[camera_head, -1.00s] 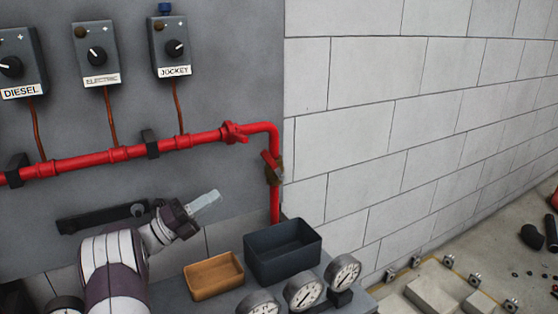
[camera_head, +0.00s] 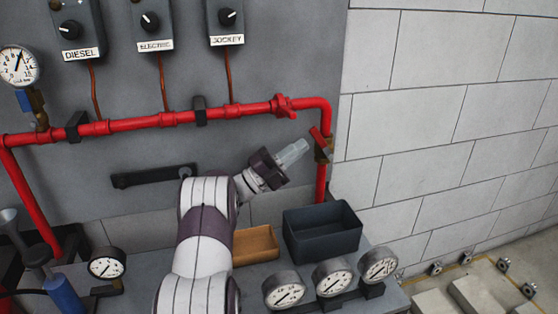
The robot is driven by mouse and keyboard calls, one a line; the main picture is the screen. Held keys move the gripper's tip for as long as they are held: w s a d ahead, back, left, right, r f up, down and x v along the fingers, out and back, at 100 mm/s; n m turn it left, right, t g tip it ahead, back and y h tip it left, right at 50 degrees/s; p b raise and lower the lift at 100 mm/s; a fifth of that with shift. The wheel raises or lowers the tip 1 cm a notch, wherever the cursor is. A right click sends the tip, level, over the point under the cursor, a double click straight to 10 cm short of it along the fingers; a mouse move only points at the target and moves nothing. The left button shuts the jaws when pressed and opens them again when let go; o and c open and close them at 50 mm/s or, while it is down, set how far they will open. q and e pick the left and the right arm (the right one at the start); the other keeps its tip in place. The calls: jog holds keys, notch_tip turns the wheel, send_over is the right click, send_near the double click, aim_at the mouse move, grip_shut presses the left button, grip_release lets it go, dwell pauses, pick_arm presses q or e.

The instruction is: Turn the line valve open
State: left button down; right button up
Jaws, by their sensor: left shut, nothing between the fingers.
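A valve (camera_head: 325,155) with a brass-coloured body and a red lever (camera_head: 317,138) sits on the red vertical pipe at the right end of the line. The lever is tilted, leaning up and to the left. A second red handle (camera_head: 285,106) sits on the horizontal red pipe (camera_head: 140,123). No label shows which is the line valve. My left gripper (camera_head: 297,150) is shut and empty, its pale fingers pointing up and right, just left of the brass-bodied valve in the picture. I cannot tell whether it touches the lever. My right gripper is not in view.
A dark bin (camera_head: 322,237) and a tan tray (camera_head: 256,246) stand on the grey bench below. Several gauges line its front, including one (camera_head: 333,277). Control boxes marked DIESEL, ELECTRIC and JOCKEY (camera_head: 225,20) hang above the pipe. A block wall (camera_head: 440,130) bounds the right.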

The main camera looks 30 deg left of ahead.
aim_at(315, 131)
pick_arm(q)
jog(key=shift+x, duration=0.85)
jog(key=shift+r, duration=0.1)
jog(key=r+g+y, duration=0.1)
jog(key=w+d+r+g+y, duration=0.1)
jog(key=shift+w+d+r+g+p, duration=0.1)
jog(key=shift+w+r+g+p, duration=0.1)
jog(key=shift+g+p, duration=0.15)
jog(key=shift+w+d+r+g+y+p, duration=0.35)
jog(key=shift+w+r+g+y+p, duration=0.05)
jog(key=shift+g+y, duration=0.3)
jog(key=shift+w+d+r, duration=0.1)
jog(key=shift+w+d, duration=0.2)
jog(key=shift+w, duration=0.05)
